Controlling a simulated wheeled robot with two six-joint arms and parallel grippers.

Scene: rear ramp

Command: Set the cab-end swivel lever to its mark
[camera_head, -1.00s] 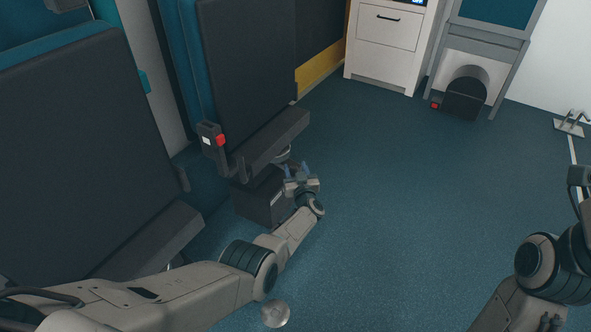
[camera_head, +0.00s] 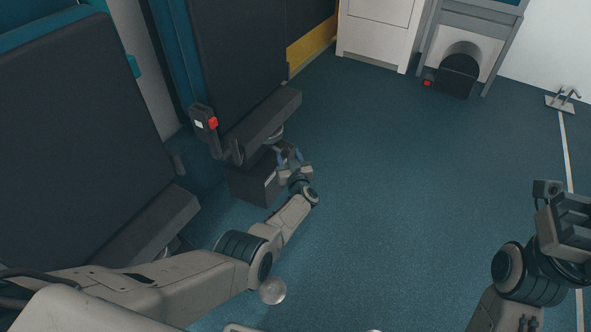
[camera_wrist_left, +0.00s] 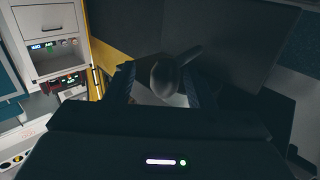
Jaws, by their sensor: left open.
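A dark, round-ended swivel lever (camera_wrist_left: 165,76) shows in the left wrist view, with its shaft running up to the right under a dark seat. My left gripper (camera_wrist_left: 165,88) is open, with a finger on either side of the lever's end; I cannot tell if either touches it. In the head view my left gripper (camera_head: 289,156) is beside the farther seat (camera_head: 240,65), at the front of its dark base box (camera_head: 253,181). The lever and its mark cannot be made out there. My right gripper (camera_head: 568,216) is at the right edge, far from the seat, its fingers unclear.
A nearer dark seat (camera_head: 75,120) stands at the left, close to my left arm. A red buckle (camera_head: 212,123) stands up beside the farther seat. A white cabinet (camera_head: 380,32) is at the back. The blue floor (camera_head: 400,190) to the right is clear.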

